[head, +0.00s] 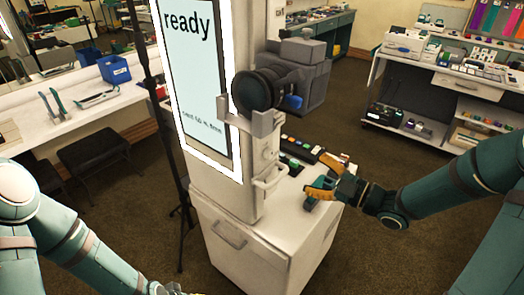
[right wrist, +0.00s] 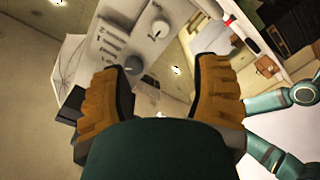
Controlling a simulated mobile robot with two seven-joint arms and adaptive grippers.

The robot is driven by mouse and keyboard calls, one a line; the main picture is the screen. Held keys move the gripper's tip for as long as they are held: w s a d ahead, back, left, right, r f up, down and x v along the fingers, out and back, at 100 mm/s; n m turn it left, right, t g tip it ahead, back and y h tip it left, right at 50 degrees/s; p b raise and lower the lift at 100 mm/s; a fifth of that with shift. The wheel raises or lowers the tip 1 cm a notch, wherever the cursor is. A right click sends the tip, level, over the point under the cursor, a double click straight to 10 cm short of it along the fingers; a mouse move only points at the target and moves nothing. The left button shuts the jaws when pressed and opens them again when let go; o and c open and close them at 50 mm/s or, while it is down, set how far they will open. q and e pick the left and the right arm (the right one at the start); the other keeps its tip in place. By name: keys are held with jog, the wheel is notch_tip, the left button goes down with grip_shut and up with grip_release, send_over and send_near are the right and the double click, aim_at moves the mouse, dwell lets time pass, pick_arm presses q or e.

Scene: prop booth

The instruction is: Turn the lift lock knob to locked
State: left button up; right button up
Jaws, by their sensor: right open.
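The booth's white column (head: 262,160) carries a lit screen (head: 195,75) reading "ready" and a black camera (head: 258,90) on a bracket. My right gripper (head: 322,188) is open and empty, its orange fingers beside the column's right side, near the cabinet top. In the right wrist view its fingers (right wrist: 160,70) are spread wide. Beyond them a pale panel shows a light round knob (right wrist: 159,29) and a darker round knob (right wrist: 134,65). I cannot tell which is the lift lock knob, or its setting. My left gripper barely shows at the bottom edge of the head view.
A handle (head: 268,180) sticks out from the column. A black tripod stand (head: 180,190) is close on the left. Open carpet lies right of the cabinet.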

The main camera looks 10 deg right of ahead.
aim_at(271, 155)
jog(key=x, duration=1.3)
jog(key=shift+a, duration=0.15)
grip_shut()
